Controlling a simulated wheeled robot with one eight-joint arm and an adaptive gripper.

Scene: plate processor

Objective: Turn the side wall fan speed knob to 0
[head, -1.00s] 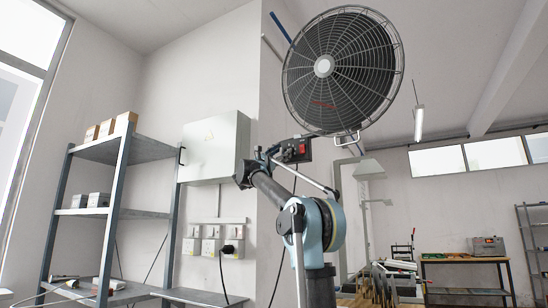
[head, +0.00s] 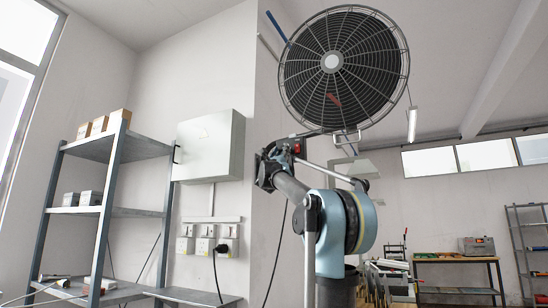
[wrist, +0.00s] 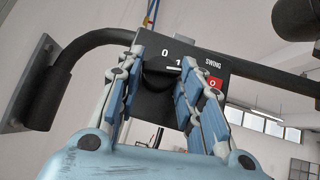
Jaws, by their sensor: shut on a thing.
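The side wall fan (head: 343,68) hangs on the wall above my arm in the head view. Its control box (wrist: 188,55) shows in the wrist view, with the marks 0 and 1, the word SWING and a red switch (wrist: 215,83). The dark speed knob (wrist: 158,82) is below the marks, partly hidden by my fingers. My gripper (wrist: 160,88) has its blue-padded fingers on both sides of the knob, shut on it. In the head view my gripper (head: 272,160) is at the box under the fan, mostly hidden by the arm. Which mark the knob points at is unclear.
A black bracket pipe (wrist: 85,48) runs from a wall plate (wrist: 35,85) to the box. A grey cabinet (head: 209,147), sockets (head: 206,240) and a metal shelf (head: 115,212) stand left of my arm. A workbench (head: 455,260) is far right.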

